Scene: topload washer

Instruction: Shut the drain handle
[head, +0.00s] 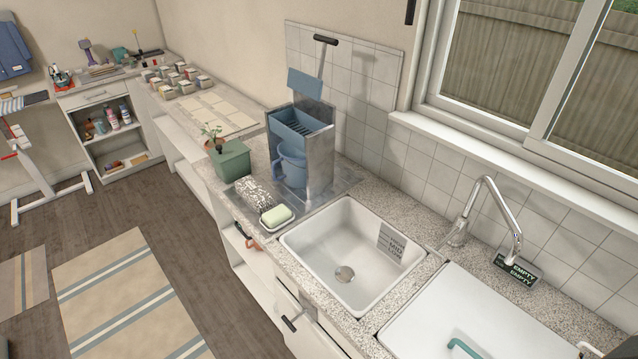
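No handle in the head view is labelled as the drain handle, so I cannot tell which one it is. A black bar handle (296,319) sticks out from the white front below the sink. A small orange-brown handle-like part (249,239) shows under the counter edge, left of the sink. A teal handle (465,348) lies over the white basin or lid at the bottom right, partly cut off by the frame. Neither of my grippers is in view.
A chrome faucet (492,206) rises behind the sink beside a dark "EMPTY" sign (517,268). A metal stand (321,160) holds a blue tray and a blue jug (291,165). A soap dish (277,217) sits near the counter edge. Wooden floor (188,232) is open at left.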

